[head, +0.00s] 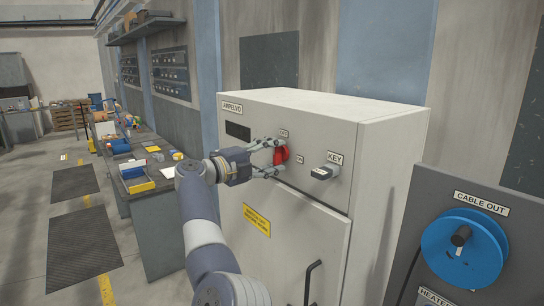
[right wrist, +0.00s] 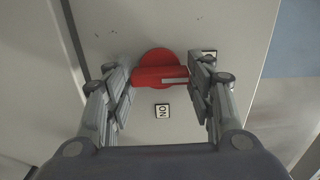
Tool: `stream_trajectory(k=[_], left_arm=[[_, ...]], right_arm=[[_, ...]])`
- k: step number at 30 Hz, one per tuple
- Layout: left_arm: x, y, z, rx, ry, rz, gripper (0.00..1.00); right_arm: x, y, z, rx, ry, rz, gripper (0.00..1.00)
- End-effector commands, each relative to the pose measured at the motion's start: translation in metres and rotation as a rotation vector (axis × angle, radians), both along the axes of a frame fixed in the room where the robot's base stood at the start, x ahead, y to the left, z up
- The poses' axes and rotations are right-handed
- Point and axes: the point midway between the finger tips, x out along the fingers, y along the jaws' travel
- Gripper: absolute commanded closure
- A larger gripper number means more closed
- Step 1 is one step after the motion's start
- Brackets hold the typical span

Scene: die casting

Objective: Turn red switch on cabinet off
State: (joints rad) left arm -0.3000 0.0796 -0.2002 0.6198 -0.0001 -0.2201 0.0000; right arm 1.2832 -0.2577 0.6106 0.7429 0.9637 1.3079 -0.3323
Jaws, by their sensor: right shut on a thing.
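The red switch (head: 281,155) is on the upper front of the pale grey cabinet (head: 390,120). My right gripper (head: 279,157) is at the switch, its fingers on either side of the red handle and shut on it. In the right wrist view, the red switch (right wrist: 157,66) has a round base and a bar handle with a white mark. The right gripper's fingers (right wrist: 160,80) flank the handle's ends. An "ON" label (right wrist: 162,111) is clear of the handle; a second label is partly hidden by a finger. My left gripper is not in view.
A key switch (head: 325,172) under a "KEY" label sticks out right of the red switch. A door handle (head: 312,280) is below. A blue cable reel (head: 464,248) stands at the right. A cluttered workbench (head: 160,195) is at the left.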

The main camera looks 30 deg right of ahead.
Motion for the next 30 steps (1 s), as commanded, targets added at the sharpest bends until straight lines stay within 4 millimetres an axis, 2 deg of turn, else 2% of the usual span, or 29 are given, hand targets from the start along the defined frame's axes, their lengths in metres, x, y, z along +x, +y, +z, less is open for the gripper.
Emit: stream_trajectory(k=[3,4,6,17,20,30], left_arm=[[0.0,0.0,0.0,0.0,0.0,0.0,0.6],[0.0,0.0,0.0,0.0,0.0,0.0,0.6],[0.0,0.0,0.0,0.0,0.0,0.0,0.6],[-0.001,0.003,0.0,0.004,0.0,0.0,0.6],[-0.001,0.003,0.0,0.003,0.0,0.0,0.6],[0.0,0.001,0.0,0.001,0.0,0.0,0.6]], right_arm=[[0.0,0.0,0.001,-0.004,0.003,0.001,0.74],[0.0,0.0,0.001,-0.004,0.002,0.001,0.43],[0.0,0.0,0.001,-0.003,0.002,0.001,0.3],[0.0,0.002,0.0,-0.001,0.001,0.001,0.3],[0.0,0.012,0.0,-0.001,0.001,0.003,0.3],[-0.004,0.064,0.0,-0.001,0.002,0.003,0.3]])
